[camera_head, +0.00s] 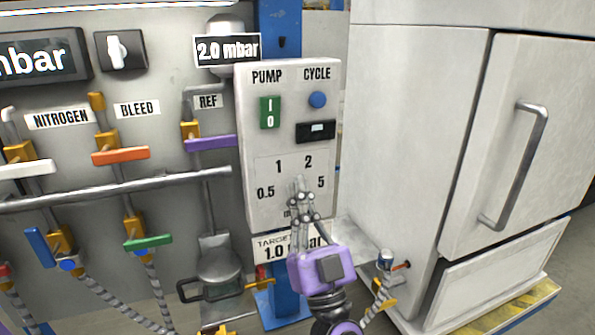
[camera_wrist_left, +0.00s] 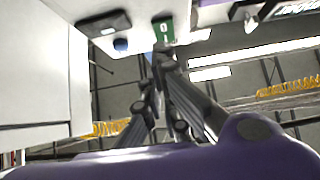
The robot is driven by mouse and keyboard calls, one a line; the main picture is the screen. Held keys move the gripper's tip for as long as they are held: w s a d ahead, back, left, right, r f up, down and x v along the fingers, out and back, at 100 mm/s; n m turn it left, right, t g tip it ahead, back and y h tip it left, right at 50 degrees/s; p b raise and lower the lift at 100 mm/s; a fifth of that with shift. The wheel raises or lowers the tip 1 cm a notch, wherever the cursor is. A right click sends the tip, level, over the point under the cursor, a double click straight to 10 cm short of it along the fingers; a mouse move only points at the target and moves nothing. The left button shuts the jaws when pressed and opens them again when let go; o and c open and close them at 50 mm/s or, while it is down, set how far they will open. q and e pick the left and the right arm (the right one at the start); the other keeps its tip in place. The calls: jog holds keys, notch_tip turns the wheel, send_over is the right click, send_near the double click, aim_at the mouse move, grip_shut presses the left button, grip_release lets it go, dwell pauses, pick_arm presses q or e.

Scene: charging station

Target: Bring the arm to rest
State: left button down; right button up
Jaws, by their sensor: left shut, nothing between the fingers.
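My left gripper (camera_head: 300,188) is in front of the lower part of the white control box (camera_head: 327,105) in the head view, over the dial area marked 0.5, 1, 2 and 5. Its fingers point up and are shut with nothing between them. They hide the dial's middle and part of the target label (camera_head: 268,244). In the left wrist view the closed fingers (camera_wrist_left: 155,65) reach up toward the green switch (camera_wrist_left: 166,30), with the blue button (camera_wrist_left: 120,44) to their left. I cannot tell whether the fingers touch the box. My right gripper is in neither view.
A grey panel with orange (camera_head: 121,156), purple (camera_head: 212,143) and green (camera_head: 148,243) valve handles stands at the left, with a horizontal pipe (camera_head: 110,190) across it. A white cabinet (camera_head: 415,130) with a handle (camera_head: 523,165) stands at the right. Hoses hang below.

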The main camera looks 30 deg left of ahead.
pick_arm(q)
jog(key=shift+v, duration=0.85)
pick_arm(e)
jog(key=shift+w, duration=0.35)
pick_arm(q)
jog(key=shift+d+r, duration=0.1)
jog(key=shift+r, duration=0.05)
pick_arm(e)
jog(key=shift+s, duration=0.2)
